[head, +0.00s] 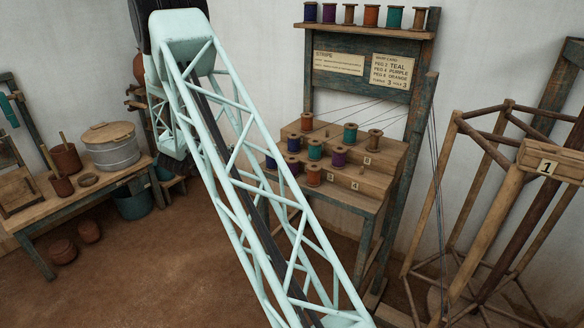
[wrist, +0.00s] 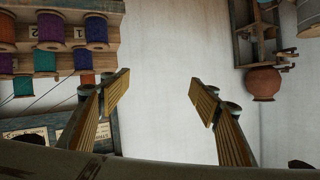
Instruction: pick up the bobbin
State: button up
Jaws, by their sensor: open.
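Several bobbins wound in different colours stand upright on a stepped wooden peg rack (head: 383,178) in the head view. They include an orange bobbin (head: 313,175), a teal bobbin (head: 315,149) and a purple bobbin (head: 338,157). The frames do not single one out as the task's bobbin. In the wrist view, bobbins fill the upper left, among them a purple bobbin (wrist: 51,28), a teal bobbin (wrist: 45,62) and an orange bobbin (wrist: 7,31). My gripper (wrist: 160,97) is open and empty, to the right of them. I cannot make out my gripper in the head view.
A shelf (head: 365,29) above the rack holds more spools. Thin threads run behind the rack bobbins. A wooden warping frame (head: 493,190) stands at right. A bench (head: 75,193) with a metal pot (head: 111,150) is at left. Bare wall shows between my jaws in the wrist view.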

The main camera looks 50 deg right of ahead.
jog(key=s+d+f+m+g+h+p, duration=0.2)
jog(key=s+d+f+g+h, duration=0.15)
jog(key=s+d+f, duration=0.5)
jog(key=m+g+h, duration=0.2)
jog(key=g, duration=0.3)
send_near(288, 167)
jog(key=shift+s+a+r+t+p, duration=0.15)
jog(key=shift+t+p, duration=0.1)
jog(key=shift+p, duration=0.2)
jog(key=d, duration=0.8)
jog(key=shift+s, duration=0.25)
jog(key=shift+d, duration=0.3)
jog(key=shift+d, duration=0.1)
jog(key=shift+s+d+b, duration=0.1)
jog(key=shift+d+b, duration=0.2)
jog(key=shift+d, duration=2.2)
